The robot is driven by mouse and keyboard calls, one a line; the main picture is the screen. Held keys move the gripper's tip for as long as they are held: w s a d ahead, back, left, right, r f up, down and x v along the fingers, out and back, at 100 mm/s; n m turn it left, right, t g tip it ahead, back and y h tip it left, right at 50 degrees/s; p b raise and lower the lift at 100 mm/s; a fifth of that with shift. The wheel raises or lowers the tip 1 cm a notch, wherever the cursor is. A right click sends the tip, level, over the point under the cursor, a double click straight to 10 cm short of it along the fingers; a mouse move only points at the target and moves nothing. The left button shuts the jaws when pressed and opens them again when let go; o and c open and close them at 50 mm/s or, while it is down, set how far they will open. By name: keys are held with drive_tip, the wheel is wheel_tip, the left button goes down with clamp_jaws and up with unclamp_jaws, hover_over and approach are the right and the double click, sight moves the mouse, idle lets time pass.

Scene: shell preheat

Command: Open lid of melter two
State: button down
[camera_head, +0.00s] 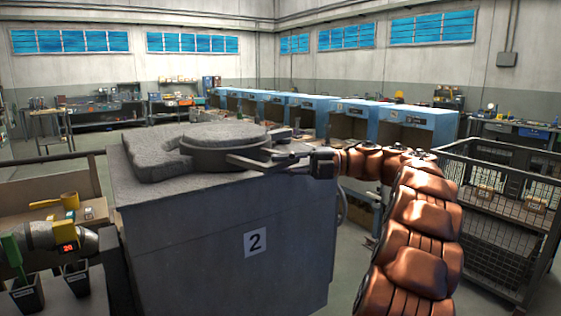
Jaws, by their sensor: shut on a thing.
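Melter two (215,225) is a large grey box with a "2" label on its front face. Its round grey lid (222,134) lies flat on top, above a darker round rim. A thick, rough grey slab (152,155) lies on the top to the left and touches or adjoins the round part. My gripper (262,160) reaches in from the right at the lid's right side. Its fingers are shut on what looks like the lid's handle, which they mostly hide. The exact grip is too small to see clearly.
A wire mesh cage cart (505,215) with boxes stands at the right. A row of blue-topped machines (415,120) runs behind. Some floor is clear right of the melter.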

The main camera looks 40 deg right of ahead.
drive_tip(key=shift+s+d+r, duration=0.1)
drive_tip(key=shift+s+d, duration=0.1)
drive_tip(key=c, duration=1.1)
unclamp_jaws()
drive_tip(key=shift+a, duration=0.1)
